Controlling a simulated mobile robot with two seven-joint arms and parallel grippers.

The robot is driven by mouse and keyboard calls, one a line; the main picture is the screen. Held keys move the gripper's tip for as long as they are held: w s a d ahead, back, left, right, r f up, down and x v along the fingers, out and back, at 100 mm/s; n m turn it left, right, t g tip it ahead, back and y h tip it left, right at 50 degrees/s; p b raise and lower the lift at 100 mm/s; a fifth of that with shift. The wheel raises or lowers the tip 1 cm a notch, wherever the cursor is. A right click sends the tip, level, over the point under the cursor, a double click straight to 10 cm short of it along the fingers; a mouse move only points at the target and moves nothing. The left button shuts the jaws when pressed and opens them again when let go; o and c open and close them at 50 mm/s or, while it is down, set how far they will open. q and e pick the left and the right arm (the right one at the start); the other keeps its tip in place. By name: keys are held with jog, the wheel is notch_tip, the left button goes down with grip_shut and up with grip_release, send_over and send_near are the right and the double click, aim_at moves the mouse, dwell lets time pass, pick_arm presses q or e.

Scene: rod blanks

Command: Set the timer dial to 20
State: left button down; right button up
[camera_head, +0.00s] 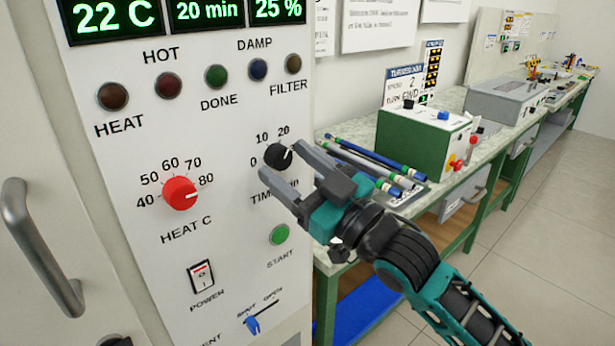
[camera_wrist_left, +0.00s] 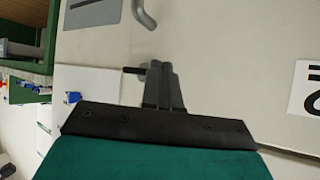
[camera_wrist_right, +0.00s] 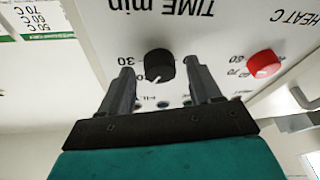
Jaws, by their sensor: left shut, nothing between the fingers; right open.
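The timer dial (camera_head: 278,156) is a black knob on the white panel, above the "TIME min" label. Its white mark points up and to the right, toward the 20 side of the scale. The green display (camera_head: 205,11) reads 20 min. My right gripper (camera_head: 279,173) is open in front of the dial. In the right wrist view, the dial (camera_wrist_right: 159,65) shows upside down between the two spread fingers, with gaps on both sides. My left gripper (camera_wrist_left: 161,68) is shut and empty in the left wrist view, and out of the head view.
The red heat knob (camera_head: 180,193) is left of the timer dial. The green start button (camera_head: 280,235), power switch (camera_head: 201,278) and blue vent slider (camera_head: 252,324) are below. Rods (camera_head: 372,158) lie on the bench at right. A door handle (camera_head: 40,250) stands out at far left.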

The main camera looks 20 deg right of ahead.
jog(key=b+v, duration=0.2)
jog(key=v, duration=1)
jog(key=shift+s+d, duration=0.2)
jog(key=shift+s, duration=0.1)
jog(key=shift+f, duration=0.1)
notch_tip(320, 180, down, 26)
jog(key=m+g+h+p, duration=0.2)
jog(key=m+g+h, duration=0.35)
jog(key=h, duration=0.25)
jog(key=s+a+f+g, duration=0.2)
jog(key=s+f, duration=0.4)
jog(key=f, duration=0.2)
jog(key=shift+a+f+m+g, duration=0.15)
jog(key=shift+f+m+g, duration=0.2)
